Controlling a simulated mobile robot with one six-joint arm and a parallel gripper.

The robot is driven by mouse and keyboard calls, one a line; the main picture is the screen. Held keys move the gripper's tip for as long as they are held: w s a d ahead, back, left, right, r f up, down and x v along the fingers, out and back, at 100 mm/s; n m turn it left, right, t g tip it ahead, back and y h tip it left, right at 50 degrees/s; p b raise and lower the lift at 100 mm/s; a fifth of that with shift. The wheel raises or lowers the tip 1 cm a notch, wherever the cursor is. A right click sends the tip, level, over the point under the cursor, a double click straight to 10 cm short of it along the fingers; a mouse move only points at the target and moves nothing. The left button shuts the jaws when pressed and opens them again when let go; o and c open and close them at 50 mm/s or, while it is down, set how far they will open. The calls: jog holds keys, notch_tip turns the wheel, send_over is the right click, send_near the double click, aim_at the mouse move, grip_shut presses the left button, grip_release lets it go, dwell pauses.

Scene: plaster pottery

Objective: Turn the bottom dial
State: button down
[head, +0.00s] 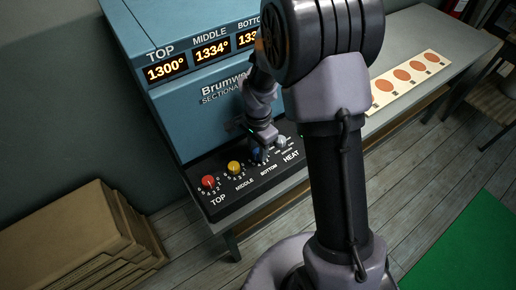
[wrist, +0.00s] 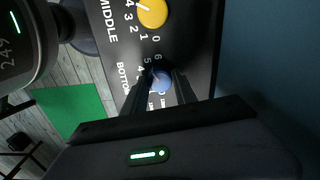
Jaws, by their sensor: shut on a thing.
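The bottom dial is a blue knob on the black control panel (head: 228,205). In the wrist view the blue bottom dial (wrist: 160,82) sits between the tips of my gripper (wrist: 161,84), which is shut on it. In the head view my gripper (head: 260,150) reaches down to the dial, and the fingers hide most of it. The dial's pointer and exact setting are hidden. The yellow middle dial (head: 234,168) and the red top dial (head: 208,182) are to its left in the head view. The yellow dial also shows in the wrist view (wrist: 152,13).
A pale HEAT knob (head: 282,142) is just right of my gripper. The blue kiln (head: 185,110) rises behind the panel, its displays reading 1300° and 1334°; the bottom display is partly hidden. A test strip (head: 410,78) lies on the bench. Cardboard (head: 70,235) is stacked at left.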

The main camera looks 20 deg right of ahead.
jog(key=shift+n, duration=0.3)
jog(key=n, duration=0.4)
jog(key=shift+n+p, duration=0.35)
jog(key=shift+n, duration=0.05)
jog(key=n+p, duration=0.1)
jog(key=n, duration=0.5)
dwell(0.3)
jog(key=c, duration=1)
grip_release()
jog(key=shift+r, duration=0.1)
